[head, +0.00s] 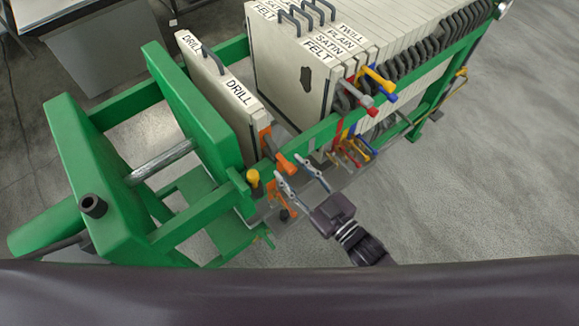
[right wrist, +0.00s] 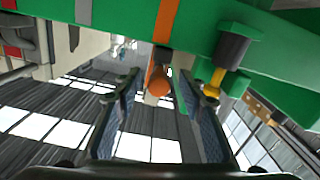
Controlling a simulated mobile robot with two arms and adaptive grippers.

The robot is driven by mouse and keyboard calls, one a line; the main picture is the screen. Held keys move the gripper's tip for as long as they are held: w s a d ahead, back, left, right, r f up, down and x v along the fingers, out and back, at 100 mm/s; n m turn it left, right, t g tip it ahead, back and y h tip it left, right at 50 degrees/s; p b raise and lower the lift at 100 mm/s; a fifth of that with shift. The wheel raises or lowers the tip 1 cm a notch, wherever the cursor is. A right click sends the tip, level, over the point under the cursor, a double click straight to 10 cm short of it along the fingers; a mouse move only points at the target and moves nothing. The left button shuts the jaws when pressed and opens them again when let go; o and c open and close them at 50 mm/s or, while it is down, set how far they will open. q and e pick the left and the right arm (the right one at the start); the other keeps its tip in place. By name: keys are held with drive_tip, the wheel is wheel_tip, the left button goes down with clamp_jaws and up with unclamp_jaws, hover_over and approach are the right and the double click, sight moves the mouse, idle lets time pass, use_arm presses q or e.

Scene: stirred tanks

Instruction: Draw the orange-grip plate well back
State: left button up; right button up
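The plate marked DRILL (head: 222,92) is off-white and hangs upright in the green frame, apart from the other plates. Its orange grip (head: 286,163) sticks out over the near side rail; the round end of this orange grip (right wrist: 158,82) also shows in the right wrist view. My right gripper (head: 290,169) is open at the end of the orange grip. In the right wrist view its two fingers (right wrist: 166,92) stand to either side of the grip's end, with visible gaps. My left gripper is not in view.
A green end block (head: 190,105) stands just left of the DRILL plate. The plate pack (head: 295,85), marked FELT, SATIN, PLAIN and TWILL, stands to the right across a gap. Red, blue and yellow grips (head: 378,77) stick out there. A yellow knob (head: 253,177) is close left of my gripper.

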drive_tip(key=v, duration=1)
drive_tip(key=shift+s+d, duration=0.25)
drive_tip(key=shift+s, duration=0.05)
drive_tip(key=shift+f, duration=0.1)
